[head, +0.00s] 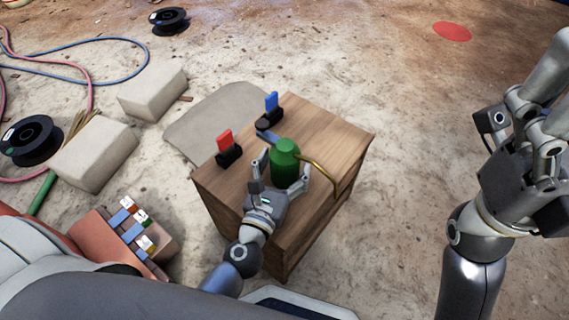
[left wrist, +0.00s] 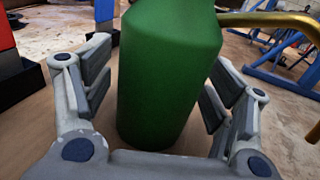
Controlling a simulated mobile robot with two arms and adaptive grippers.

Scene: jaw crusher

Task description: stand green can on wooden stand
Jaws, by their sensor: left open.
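The green can (head: 285,162) stands upright on top of the wooden stand (head: 325,127), near its middle. It also fills the middle of the left wrist view (left wrist: 165,70). My left gripper (head: 283,176) is open, with one finger on each side of the can. In the left wrist view the left gripper (left wrist: 155,100) shows gaps between the finger pads and the can. The can's base appears to rest on the wood.
A red block piece (head: 225,141) and a blue one (head: 271,102) stand in black holders on the stand's far left side. A curved brass rod (head: 322,169) is just right of the can. Pale stone blocks (head: 95,153) and black spools (head: 30,140) lie on the ground.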

